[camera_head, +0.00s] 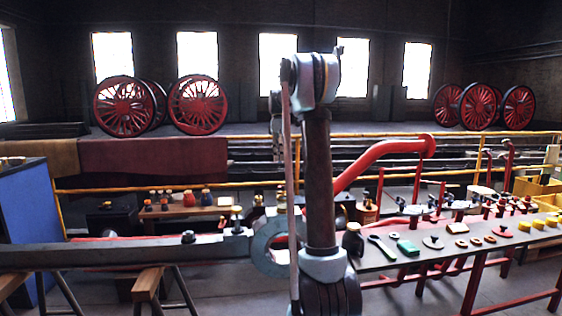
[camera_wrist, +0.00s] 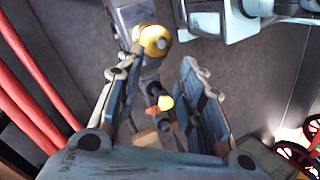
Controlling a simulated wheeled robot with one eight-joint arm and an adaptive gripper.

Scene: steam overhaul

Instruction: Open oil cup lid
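In the wrist view, a round brass cap (camera_wrist: 154,40), which looks like the oil cup lid, sits on a grey metal part. It lies beyond my fingertips, close to the left one; I cannot tell whether they touch. It looks shut, but its hinge is not clear. My gripper (camera_wrist: 164,68) is open, with a wide gap and nothing held between the fingers. In the head view, a long grey rod (camera_head: 120,255) rests on wooden trestles and has a dark fitting (camera_head: 188,237) on top. My arm blocks the middle of that view, and my gripper cannot be made out there.
A bench (camera_head: 465,250) at right carries tools and small parts. A small table (camera_head: 185,212) behind the rod holds bottles. A red pipe (camera_head: 385,150) and yellow railing (camera_head: 95,190) stand behind. A blue cabinet (camera_head: 30,215) is at left. Red pipes (camera_wrist: 30,85) run left in the wrist view.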

